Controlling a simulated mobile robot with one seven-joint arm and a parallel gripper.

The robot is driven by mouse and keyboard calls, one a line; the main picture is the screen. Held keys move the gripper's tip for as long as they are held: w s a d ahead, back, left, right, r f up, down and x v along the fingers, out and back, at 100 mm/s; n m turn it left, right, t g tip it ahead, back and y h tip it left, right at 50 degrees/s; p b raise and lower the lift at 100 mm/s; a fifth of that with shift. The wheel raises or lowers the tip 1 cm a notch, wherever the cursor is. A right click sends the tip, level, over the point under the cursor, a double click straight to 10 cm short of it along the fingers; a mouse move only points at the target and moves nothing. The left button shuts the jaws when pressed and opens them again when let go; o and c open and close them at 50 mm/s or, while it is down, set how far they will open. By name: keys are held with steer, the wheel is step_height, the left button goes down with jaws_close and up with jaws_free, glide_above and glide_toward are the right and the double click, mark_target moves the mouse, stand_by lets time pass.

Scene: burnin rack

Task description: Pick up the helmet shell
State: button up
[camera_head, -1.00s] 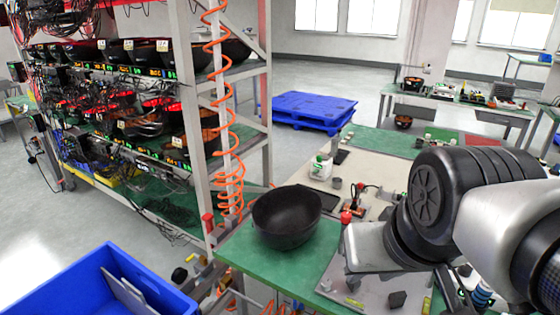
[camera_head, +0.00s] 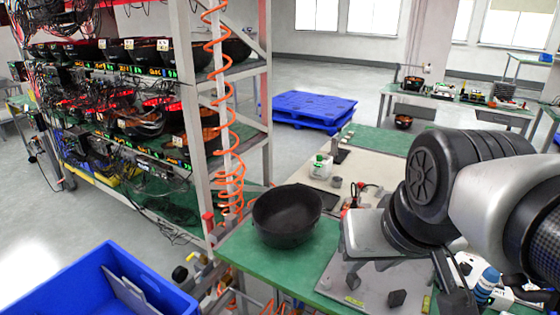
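The helmet shell (camera_head: 287,214) is a matte black, rounded bowl-like shell. It rests open side up on the near left part of the green-topped bench (camera_head: 262,258), close to the bench's left edge. Nothing touches it from above. My arm reaches in from the right, with a silver end part (camera_head: 366,235) to the right of the shell and a clear gap between them.
A rack (camera_head: 201,150) with shelves of black shells, cables and red displays stands left, with an orange coiled hose (camera_head: 228,130) on its near post. A blue bin (camera_head: 75,290) is at lower left. A white bottle (camera_head: 321,167) and small tools lie behind the shell.

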steer(key=w+r, duration=0.1)
steer(key=w, duration=1.1)
steer(key=m+g+y+b, duration=0.1)
steer(key=m+b, duration=0.1)
glide_above(320, 211)
steer(key=s+d, duration=0.2)
steer(key=s, duration=0.3)
step_height(320, 211, down, 8)
steer(key=shift+b+x, duration=1.2)
steer(key=shift+x, duration=7.35)
steer(key=shift+s+a, duration=0.1)
steer(key=shift+s, duration=0.1)
jaws_close()
